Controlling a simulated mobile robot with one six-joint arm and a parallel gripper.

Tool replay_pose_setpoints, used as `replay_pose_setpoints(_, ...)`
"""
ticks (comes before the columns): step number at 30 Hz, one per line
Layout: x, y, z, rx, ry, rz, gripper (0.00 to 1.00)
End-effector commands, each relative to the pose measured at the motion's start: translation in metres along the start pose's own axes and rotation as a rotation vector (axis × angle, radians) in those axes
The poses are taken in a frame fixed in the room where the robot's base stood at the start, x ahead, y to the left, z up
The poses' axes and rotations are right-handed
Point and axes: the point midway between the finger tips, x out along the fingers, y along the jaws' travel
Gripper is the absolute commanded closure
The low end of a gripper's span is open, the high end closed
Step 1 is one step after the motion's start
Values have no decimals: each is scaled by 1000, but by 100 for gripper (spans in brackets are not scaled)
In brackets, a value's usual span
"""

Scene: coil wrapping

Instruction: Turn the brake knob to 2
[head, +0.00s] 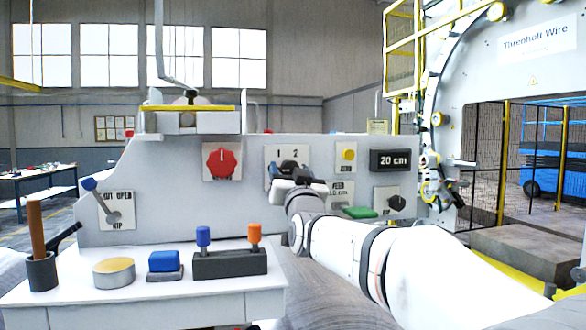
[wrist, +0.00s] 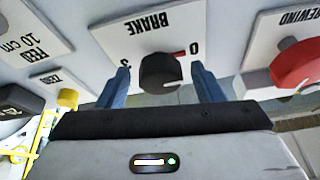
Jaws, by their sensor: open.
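The brake knob (wrist: 160,74) is a dark round knob on a white plate (wrist: 150,32) marked BRAKE, seen upside down in the wrist view. The figures 0 and 3 show beside it, with a red mark near the 0. A pale line shows on the knob's rim; which figure it points at I cannot tell. My gripper (wrist: 160,70) is open, with one blue finger on each side of the knob and gaps visible between. In the head view my gripper (head: 297,183) covers most of the knob; the plate (head: 272,154) shows 1 and 2 above it.
A red rewind knob (head: 222,161) is left of the brake plate. A yellow zero button (head: 348,154), a 20 cm display (head: 394,160), a green button (head: 359,212) and a black knob (head: 397,203) are to the right. Levers (head: 229,262) stand on the shelf below.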

Motion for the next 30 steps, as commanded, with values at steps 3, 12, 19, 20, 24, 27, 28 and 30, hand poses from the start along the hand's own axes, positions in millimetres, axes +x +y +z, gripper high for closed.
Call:
replay_pose_setpoints(3,1,0,0,0,0,0,39)
replay_pose_setpoints(12,1,1,0,0,0,1,52)
replay_pose_setpoints(19,0,1,0,0,0,1,71)
replay_pose_setpoints(20,0,1,0,0,0,1,74)
replay_pose_setpoints(24,0,6,-2,-2,1,3,83)
replay_pose_setpoints(27,0,2,0,3,1,3,83)
replay_pose_setpoints(28,0,2,0,5,1,4,83)
replay_pose_setpoints(30,0,2,0,15,2,8,83)
